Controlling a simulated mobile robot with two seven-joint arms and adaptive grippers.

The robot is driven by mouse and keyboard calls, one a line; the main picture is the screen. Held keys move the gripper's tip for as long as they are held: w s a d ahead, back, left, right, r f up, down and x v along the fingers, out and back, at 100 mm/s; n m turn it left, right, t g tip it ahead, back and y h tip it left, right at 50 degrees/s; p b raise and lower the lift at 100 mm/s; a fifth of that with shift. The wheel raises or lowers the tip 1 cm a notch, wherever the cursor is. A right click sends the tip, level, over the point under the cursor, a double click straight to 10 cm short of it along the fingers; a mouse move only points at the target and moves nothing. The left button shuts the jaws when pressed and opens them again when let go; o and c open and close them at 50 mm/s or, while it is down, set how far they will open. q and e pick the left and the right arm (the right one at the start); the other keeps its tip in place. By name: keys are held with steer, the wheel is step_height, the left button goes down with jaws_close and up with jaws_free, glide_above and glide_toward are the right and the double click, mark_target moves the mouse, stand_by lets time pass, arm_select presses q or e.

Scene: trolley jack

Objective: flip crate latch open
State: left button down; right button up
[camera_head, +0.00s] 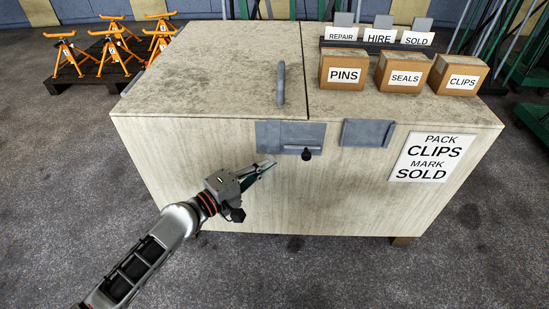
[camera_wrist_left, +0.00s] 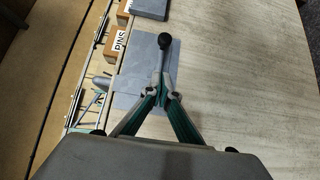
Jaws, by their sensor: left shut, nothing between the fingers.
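The large pale wooden crate (camera_head: 190,150) has a lid (camera_head: 210,60) on its left half, lying flat, with a grey bar handle (camera_head: 281,85) near its right edge. The grey latch plate (camera_head: 272,132) is on the upper front face. The latch's black knob (camera_head: 306,154) is at the plate's lower right. In the left wrist view the knob (camera_wrist_left: 165,41) tops a grey lever just beyond my fingertips. My left gripper (camera_head: 268,164) is shut and empty, just left of and below the knob; contact with the lever is unclear. My right gripper is not in view.
A second grey plate (camera_head: 368,133) is right of the latch. Boxes marked PINS (camera_head: 342,71), SEALS (camera_head: 403,72) and CLIPS (camera_head: 457,75) stand on the crate top. A sign (camera_head: 431,158) reads "PACK CLIPS MARK SOLD". Orange stands (camera_head: 66,52) are back left. Floor in front is clear.

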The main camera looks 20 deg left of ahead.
arm_select(q)
steer(key=v, duration=0.6)
steer(key=shift+s+b, duration=0.45)
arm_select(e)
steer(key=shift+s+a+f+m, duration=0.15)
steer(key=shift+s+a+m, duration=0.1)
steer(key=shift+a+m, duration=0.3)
arm_select(q)
steer(key=shift+a+r, duration=0.1)
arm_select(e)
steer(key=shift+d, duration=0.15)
